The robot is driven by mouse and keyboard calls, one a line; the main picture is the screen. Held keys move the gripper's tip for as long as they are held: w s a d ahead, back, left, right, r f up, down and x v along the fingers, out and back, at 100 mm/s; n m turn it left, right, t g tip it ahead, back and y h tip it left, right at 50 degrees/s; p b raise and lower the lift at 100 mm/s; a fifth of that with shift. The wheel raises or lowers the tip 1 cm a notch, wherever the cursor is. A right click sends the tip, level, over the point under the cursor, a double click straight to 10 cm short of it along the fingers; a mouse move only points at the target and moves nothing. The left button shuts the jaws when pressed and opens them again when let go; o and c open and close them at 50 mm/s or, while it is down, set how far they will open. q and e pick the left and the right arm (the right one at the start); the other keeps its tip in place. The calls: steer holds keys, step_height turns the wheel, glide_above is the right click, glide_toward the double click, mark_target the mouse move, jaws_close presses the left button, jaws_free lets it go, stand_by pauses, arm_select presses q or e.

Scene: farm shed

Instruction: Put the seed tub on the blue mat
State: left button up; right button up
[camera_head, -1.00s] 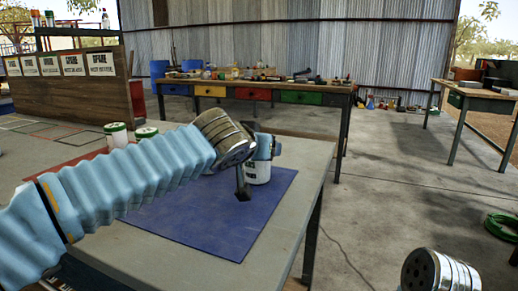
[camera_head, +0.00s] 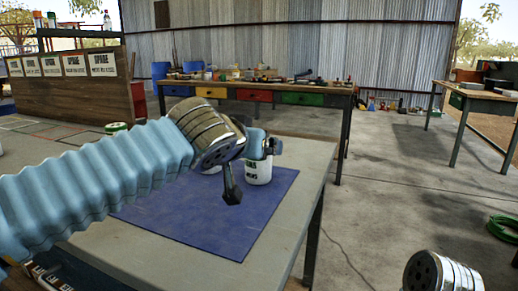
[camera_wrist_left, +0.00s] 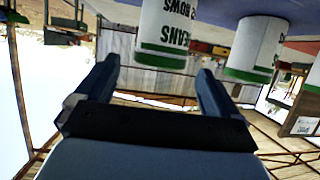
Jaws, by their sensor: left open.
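A white tub (camera_head: 258,171) with green lettering stands upright near the far right corner of the blue mat (camera_head: 205,222). In the left wrist view, which is upside down, a white tub lettered "BEANS" (camera_wrist_left: 166,30) with a green band lies just beyond and between my fingertips.
Another white tub with a green lid (camera_head: 116,128) stands at the table's far left. The grey table (camera_head: 310,165) is bare right of the mat. A long workbench (camera_head: 260,85) with coloured drawers stands behind. A green hose coil (camera_head: 503,228) lies on the floor at right.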

arm_select(q)
steer(key=v, duration=0.6)
steer(key=shift+s, duration=0.3)
